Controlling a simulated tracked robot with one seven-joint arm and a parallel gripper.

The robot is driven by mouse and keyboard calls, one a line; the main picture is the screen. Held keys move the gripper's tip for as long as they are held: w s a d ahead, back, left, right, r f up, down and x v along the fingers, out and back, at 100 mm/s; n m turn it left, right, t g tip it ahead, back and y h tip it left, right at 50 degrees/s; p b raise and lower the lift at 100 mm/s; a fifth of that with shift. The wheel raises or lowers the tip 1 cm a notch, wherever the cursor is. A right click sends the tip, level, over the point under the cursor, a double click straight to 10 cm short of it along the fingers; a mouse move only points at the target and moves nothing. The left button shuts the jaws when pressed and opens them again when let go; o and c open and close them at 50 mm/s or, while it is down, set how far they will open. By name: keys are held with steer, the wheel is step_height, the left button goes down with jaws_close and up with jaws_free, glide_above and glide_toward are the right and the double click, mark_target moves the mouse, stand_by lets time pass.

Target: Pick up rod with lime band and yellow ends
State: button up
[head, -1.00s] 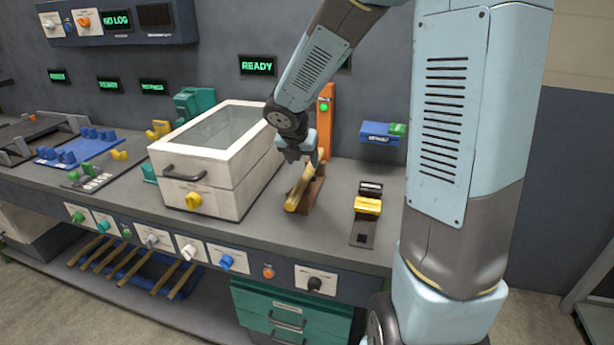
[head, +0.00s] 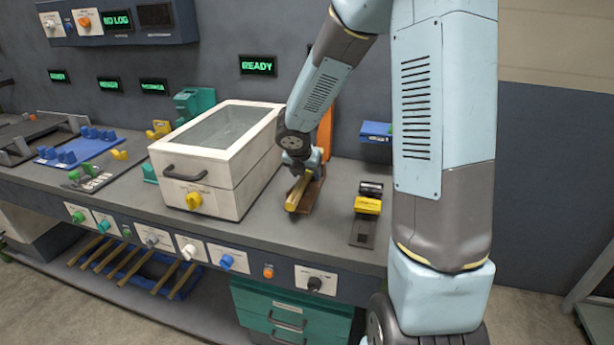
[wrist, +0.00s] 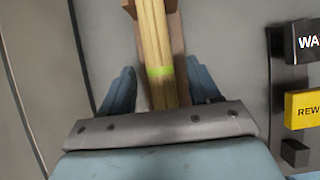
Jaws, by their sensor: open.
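The wooden rod (wrist: 154,35) has a lime band and lies in a brown wooden holder (wrist: 176,35). Its near end looks yellowish in the head view (head: 292,206); its other end is hidden by my arm or out of frame. My gripper (wrist: 160,90) is open, with one blue finger on each side of the rod close to the lime band. The fingers appear apart from the rod. In the head view my gripper (head: 301,172) is low over the rear part of the rod.
A white box with a glass lid (head: 215,150) stands close left of the rod. More wooden rods (head: 130,265) lie on a lower shelf.

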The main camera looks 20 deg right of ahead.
steer(key=shift+c, duration=0.4)
jaws_close()
steer(key=shift+w, duration=0.1)
steer(key=shift+r, duration=0.65)
steer(key=s+d+r, duration=0.6)
steer(key=s+r, duration=0.5)
steer(key=s, duration=0.1)
steer(key=shift+s+d+r, duration=0.25)
steer(key=shift+d+r, duration=0.05)
